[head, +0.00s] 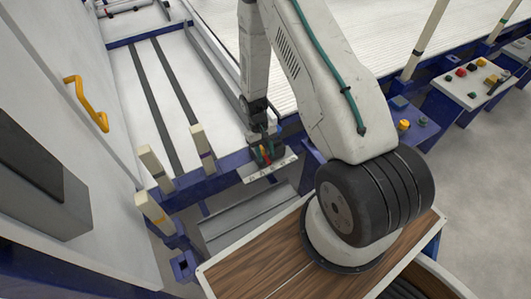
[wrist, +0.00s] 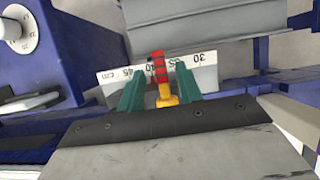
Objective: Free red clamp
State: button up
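The red clamp (wrist: 159,67) sits on a white ruler plate (wrist: 207,77) marked in cm, between the 40 and 35 marks. A yellow part (wrist: 166,97) extends from the clamp toward my gripper. My gripper (wrist: 158,72) has two green fingers, one on each side of the clamp, with gaps between them and it. It is open and appears to hold nothing. In the head view, my gripper (head: 266,151) is low over the ruler plate (head: 267,168), and a bit of red clamp (head: 267,154) shows between the fingers.
A blue frame (head: 205,185) with cream posts (head: 156,168) stands left of my gripper. A grey metal profile (head: 238,217) lies below the ruler plate. A white panel with a yellow handle (head: 88,103) is at the left. Open floor (head: 490,190) shows at the right.

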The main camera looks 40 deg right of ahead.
jog(key=v, duration=0.7)
jog(key=shift+w+r, duration=0.1)
jog(key=shift+r, duration=0.15)
jog(key=s+r+g, duration=0.1)
jog(key=s+r, duration=0.1)
jog(key=s, duration=0.2)
notch_tip(320, 180, up, 26)
jog(key=t, duration=0.1)
send_over(262, 150)
jog(key=s+a, duration=0.5)
jog(key=s, duration=0.7)
jog(key=s+a+r+t, duration=0.2)
jog(key=s+r+t, duration=0.1)
jog(key=s+r, duration=0.3)
jog(key=s+a+r+n+t, duration=0.1)
jog(key=s+a+r+t, duration=0.1)
jog(key=s+r, duration=0.5)
notch_tip(262, 150, up, 2)
jog(key=shift+r+t, duration=0.25)
jog(key=shift+t, duration=0.25)
jog(key=shift+o, duration=0.2)
